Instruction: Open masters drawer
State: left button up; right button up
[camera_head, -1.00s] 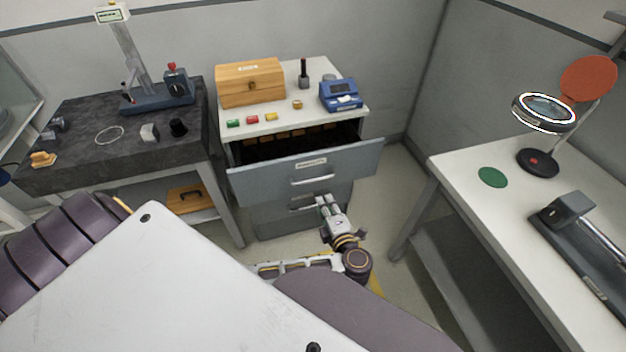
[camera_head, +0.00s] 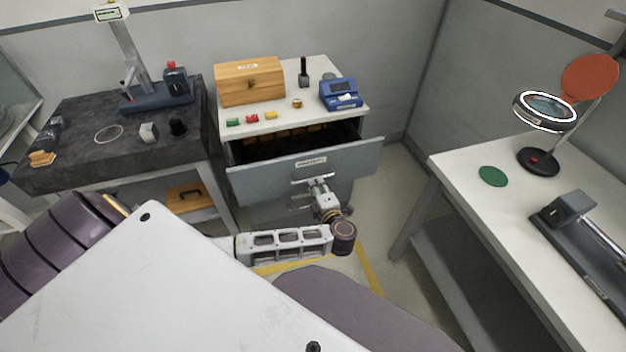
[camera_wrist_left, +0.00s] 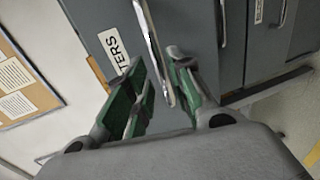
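The masters drawer (camera_head: 270,183) is the grey top drawer of the cabinet and stands pulled out, its dark inside showing behind the front. In the left wrist view its label (camera_wrist_left: 113,50) ends in "TERS", and its bar handle (camera_wrist_left: 151,40) runs down between my fingers. My left gripper (camera_head: 318,182) is at the drawer front, by the handle. In the left wrist view the left gripper (camera_wrist_left: 158,76) is open, with green-padded fingers on either side of the handle. Whether a finger touches the bar, I cannot tell. My right gripper is not in view.
A wooden box (camera_head: 250,85), a blue device (camera_head: 341,97) and small coloured blocks sit on the cabinet top (camera_head: 300,122). A dark bench (camera_head: 80,150) stands at left, a white table (camera_head: 470,210) with a magnifier lamp at right. Lower drawers sit below the open one.

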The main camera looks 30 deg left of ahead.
pick_arm(q)
jog(key=x, duration=0.4)
jog(key=shift+w+a, duration=0.15)
jog(key=shift+w+a+f, duration=0.1)
jog(key=shift+w+a, duration=0.05)
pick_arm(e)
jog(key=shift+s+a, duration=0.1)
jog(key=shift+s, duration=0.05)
pick_arm(q)
jog(key=c, duration=0.5)
grip_shut()
jog(key=shift+d, duration=0.2)
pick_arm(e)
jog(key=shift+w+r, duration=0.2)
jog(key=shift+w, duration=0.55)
